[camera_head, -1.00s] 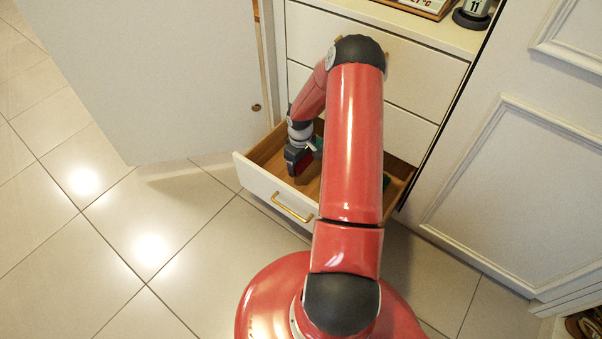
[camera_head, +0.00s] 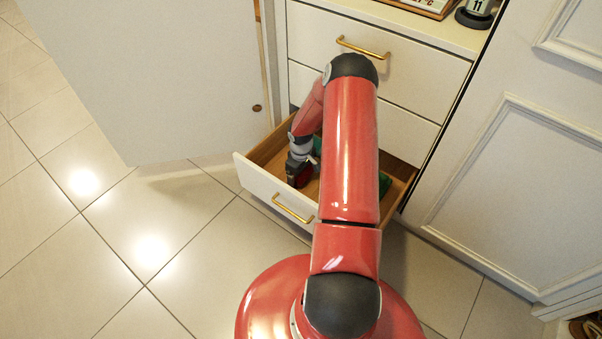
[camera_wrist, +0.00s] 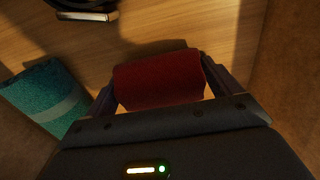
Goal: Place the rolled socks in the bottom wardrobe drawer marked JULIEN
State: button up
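The rolled socks, a dark red roll (camera_wrist: 158,80), sit between the two fingers of my gripper (camera_head: 299,178) in the wrist view. Both fingers touch the roll's ends, so my gripper appears shut on it. In the head view my gripper is inside the pulled-out bottom drawer (camera_head: 262,190), near its left front, with the red roll low at its tip. I cannot tell whether the roll touches the drawer floor (camera_wrist: 215,25). My arm hides part of the drawer. No JULIEN marking is readable.
A teal roll with a pale stripe (camera_wrist: 45,97) lies left of my gripper in the wrist view. A dark item with a metal piece (camera_wrist: 85,15) lies at the top. Green material (camera_head: 384,183) shows at the drawer's right. An open white door (camera_head: 150,75) stands to the left.

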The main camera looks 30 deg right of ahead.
jog(key=shift+o, duration=0.7)
jog(key=shift+r, duration=0.1)
